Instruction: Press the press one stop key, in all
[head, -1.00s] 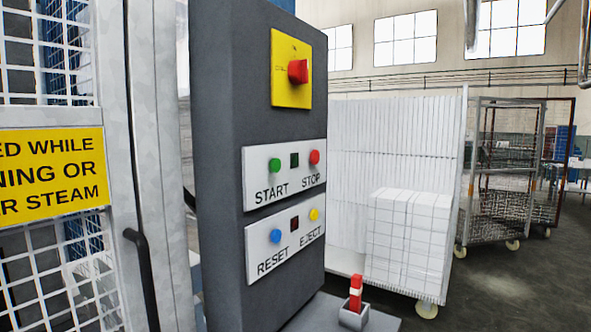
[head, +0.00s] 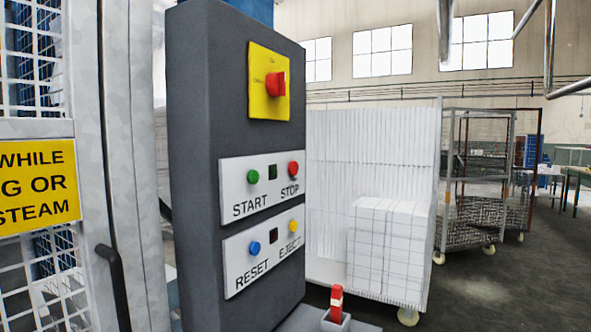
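The red STOP key (head: 293,168) sits at the right of the upper white plate (head: 232,190) on a dark grey control cabinet (head: 196,150). The green START key (head: 253,176) is at its left, with a small dark window (head: 273,172) between them. The lower plate carries a blue RESET key (head: 254,247) and a yellow EJECT key (head: 293,226). A red rotary switch (head: 275,84) on a yellow plate (head: 257,104) is above. No press number is readable on the cabinet. My gripper is not in view.
A mesh guard (head: 40,290) with a yellow sign and dark handle (head: 112,285) stands at the left. A white panel cart (head: 325,180) with stacked blocks (head: 392,255) is behind the cabinet. A red-topped item (head: 336,300) stands low in front. Open floor (head: 500,290) lies right.

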